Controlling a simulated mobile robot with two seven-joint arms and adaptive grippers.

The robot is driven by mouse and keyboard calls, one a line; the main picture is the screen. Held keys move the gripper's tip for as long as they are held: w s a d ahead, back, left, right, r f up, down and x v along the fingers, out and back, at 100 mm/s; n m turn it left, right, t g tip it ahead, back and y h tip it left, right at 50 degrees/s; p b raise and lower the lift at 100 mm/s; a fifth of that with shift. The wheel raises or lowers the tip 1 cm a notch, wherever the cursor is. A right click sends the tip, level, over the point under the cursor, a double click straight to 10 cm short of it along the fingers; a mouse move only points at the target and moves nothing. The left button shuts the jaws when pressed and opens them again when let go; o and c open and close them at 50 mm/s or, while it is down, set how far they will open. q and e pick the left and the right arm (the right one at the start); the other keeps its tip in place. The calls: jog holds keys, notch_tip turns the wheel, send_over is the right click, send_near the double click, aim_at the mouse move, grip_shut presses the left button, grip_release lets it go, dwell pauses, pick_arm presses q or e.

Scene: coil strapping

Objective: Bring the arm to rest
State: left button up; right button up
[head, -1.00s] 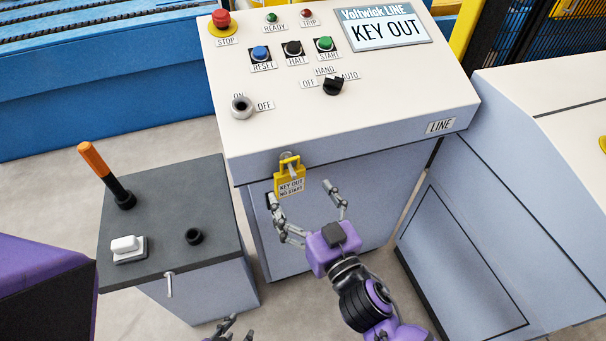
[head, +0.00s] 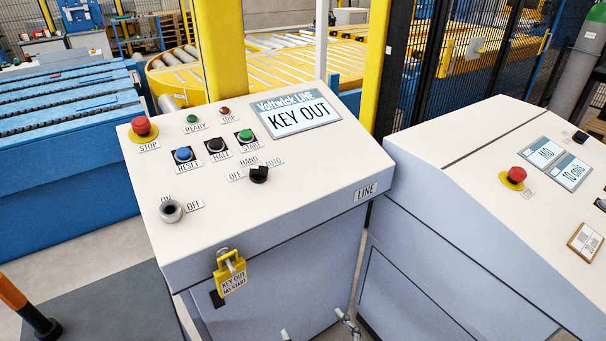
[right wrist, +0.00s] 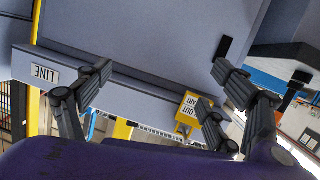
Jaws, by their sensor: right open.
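My right gripper (head: 315,329) shows only as its fingertips at the bottom edge of the head view, below and to the right of the yellow padlock tag (head: 231,274). The tag reads "KEY OUT NO START" and hangs at the front edge of the LINE console (head: 180,250). The rest of the right arm is out of the head view. My left gripper is not in view.
A dark-topped stand (head: 110,310) with an orange-handled lever (head: 20,305) is at lower left. A second console (head: 480,190) with a red button stands at right. Behind are a blue conveyor (head: 70,150), yellow posts and black mesh fencing.

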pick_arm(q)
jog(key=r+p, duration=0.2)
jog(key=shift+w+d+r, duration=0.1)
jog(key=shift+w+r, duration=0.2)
pick_arm(e)
jog(key=s+d+f+m+g+h, duration=0.2)
jog(key=s+d+f+m+h, duration=0.1)
jog(key=s+d+f, duration=0.4)
jog(key=s+d+f+m+g+h, duration=0.2)
jog(key=s+d+f+m+h, duration=0.1)
jog(key=s+d+f, duration=0.4)
jog(key=s+d, duration=0.3)
jog(key=s, duration=0.3)
jog(key=shift+s+f+g, duration=0.25)
jog(key=shift+f+g, duration=0.1)
jog(key=shift+g, duration=0.05)
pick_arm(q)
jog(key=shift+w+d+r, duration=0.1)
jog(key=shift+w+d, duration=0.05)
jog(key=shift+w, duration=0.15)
pick_arm(e)
jog(key=shift+d, duration=0.1)
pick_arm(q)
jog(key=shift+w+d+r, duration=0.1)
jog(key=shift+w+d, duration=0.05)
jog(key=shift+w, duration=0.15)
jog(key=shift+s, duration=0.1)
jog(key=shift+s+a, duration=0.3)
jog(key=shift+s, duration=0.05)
